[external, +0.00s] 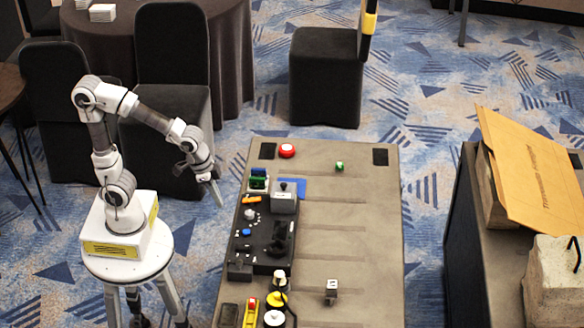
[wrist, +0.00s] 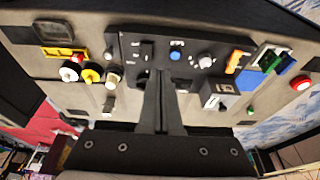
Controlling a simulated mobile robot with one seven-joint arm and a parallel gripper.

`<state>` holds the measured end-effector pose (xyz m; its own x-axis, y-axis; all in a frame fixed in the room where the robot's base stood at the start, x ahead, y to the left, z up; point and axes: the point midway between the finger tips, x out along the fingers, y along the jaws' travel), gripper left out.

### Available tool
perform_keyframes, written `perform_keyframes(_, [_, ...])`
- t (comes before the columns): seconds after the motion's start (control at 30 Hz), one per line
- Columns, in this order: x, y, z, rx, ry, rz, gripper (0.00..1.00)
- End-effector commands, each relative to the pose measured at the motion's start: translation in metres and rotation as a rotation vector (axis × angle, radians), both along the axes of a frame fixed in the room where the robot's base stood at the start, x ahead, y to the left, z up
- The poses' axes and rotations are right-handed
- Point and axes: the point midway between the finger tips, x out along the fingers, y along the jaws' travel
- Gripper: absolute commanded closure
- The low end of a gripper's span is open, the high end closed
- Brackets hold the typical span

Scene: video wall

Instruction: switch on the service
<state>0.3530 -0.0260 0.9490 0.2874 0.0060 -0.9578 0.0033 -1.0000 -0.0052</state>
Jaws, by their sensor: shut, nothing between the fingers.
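My gripper (external: 216,192) hangs left of the grey table, shut and empty, apart from everything on the table; its fingers also show in the wrist view (wrist: 162,78). A black control panel (external: 265,238) lies along the table's left side, with a blue button (external: 246,232) and a grey knob (external: 250,214); the button (wrist: 175,55) and knob (wrist: 206,62) also show in the wrist view. A grey box (external: 284,203) with a dark top stands at its upper end. A small grey switch-like piece (external: 331,288) sits alone at lower right. I cannot read any label marking the service.
A red button (external: 287,151), green blocks (external: 258,180), an orange piece (external: 252,199), a small green piece (external: 339,167) and a yellow-and-red item (external: 250,313) are on the table. Yellow and white round pieces (external: 276,299) stand near the front. The table's right half (external: 360,230) is mostly clear.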

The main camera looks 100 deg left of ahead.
Motion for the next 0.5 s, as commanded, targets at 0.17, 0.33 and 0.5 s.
perform_keyframes(0.17, [0.027, -0.011, 0.015, 0.000, 0.061, -0.003, 1.00])
perform_keyframes(0.33, [0.046, -0.020, 0.013, -0.002, 0.104, -0.003, 1.00])
perform_keyframes(0.5, [0.056, -0.026, 0.009, -0.004, 0.128, -0.004, 1.00])
